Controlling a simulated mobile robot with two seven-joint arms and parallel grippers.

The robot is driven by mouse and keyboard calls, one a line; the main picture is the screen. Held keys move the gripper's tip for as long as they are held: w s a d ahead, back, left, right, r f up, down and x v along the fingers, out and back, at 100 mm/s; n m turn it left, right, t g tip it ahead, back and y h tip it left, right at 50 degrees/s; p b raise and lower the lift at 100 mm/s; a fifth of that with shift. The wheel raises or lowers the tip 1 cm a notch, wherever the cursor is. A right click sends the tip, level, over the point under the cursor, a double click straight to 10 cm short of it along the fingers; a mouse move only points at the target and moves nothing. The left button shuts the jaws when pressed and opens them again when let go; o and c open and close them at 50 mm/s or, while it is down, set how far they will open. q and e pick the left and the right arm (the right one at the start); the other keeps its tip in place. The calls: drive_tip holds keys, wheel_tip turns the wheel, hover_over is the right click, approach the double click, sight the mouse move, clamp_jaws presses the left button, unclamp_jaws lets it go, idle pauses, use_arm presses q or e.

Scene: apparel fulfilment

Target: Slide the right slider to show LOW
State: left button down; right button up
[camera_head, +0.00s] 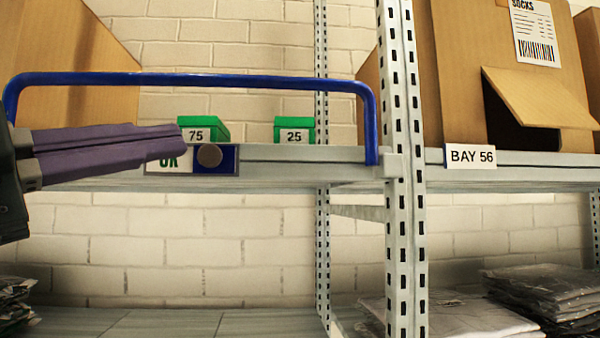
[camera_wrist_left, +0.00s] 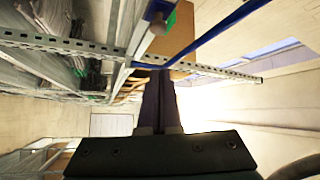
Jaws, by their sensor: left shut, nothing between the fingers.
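A slider plate (camera_head: 190,174) sits on the front edge of the shelf, with a round grey-brown knob (camera_head: 209,155) on it. Green letters, seemingly "OK", show left of the knob, and a blue panel (camera_head: 230,157) shows at its right. My left gripper (camera_head: 178,138) comes in from the left, with its purple fingers shut and empty. Its tips are just left of and above the knob and partly cover the letters; I cannot tell whether they touch the plate. In the left wrist view the fingers (camera_wrist_left: 160,80) point toward the shelf and the knob (camera_wrist_left: 157,24) shows beyond them. My right gripper is not in view.
A blue rail (camera_head: 250,80) arches over the plate. Green bins marked 75 (camera_head: 195,136) and 25 (camera_head: 293,136) stand on the shelf behind. A perforated post (camera_head: 405,200) stands at right, beside a cardboard box (camera_head: 470,70) and a BAY 56 label (camera_head: 471,156).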

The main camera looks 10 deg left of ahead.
sight(211, 147)
use_arm(q)
drive_tip(key=shift+s+d+r, duration=0.1)
drive_tip(key=shift+r, duration=0.05)
drive_tip(key=w+d, duration=0.1)
drive_tip(key=w, duration=0.1)
drive_tip(key=w+p, duration=0.1)
drive_tip(key=w, duration=0.2)
drive_tip(key=w+d+r+p, duration=0.1)
drive_tip(key=w, duration=0.2)
drive_tip(key=shift+d, duration=0.35)
drive_tip(key=shift+a+f, duration=0.1)
drive_tip(key=shift+a, duration=0.6)
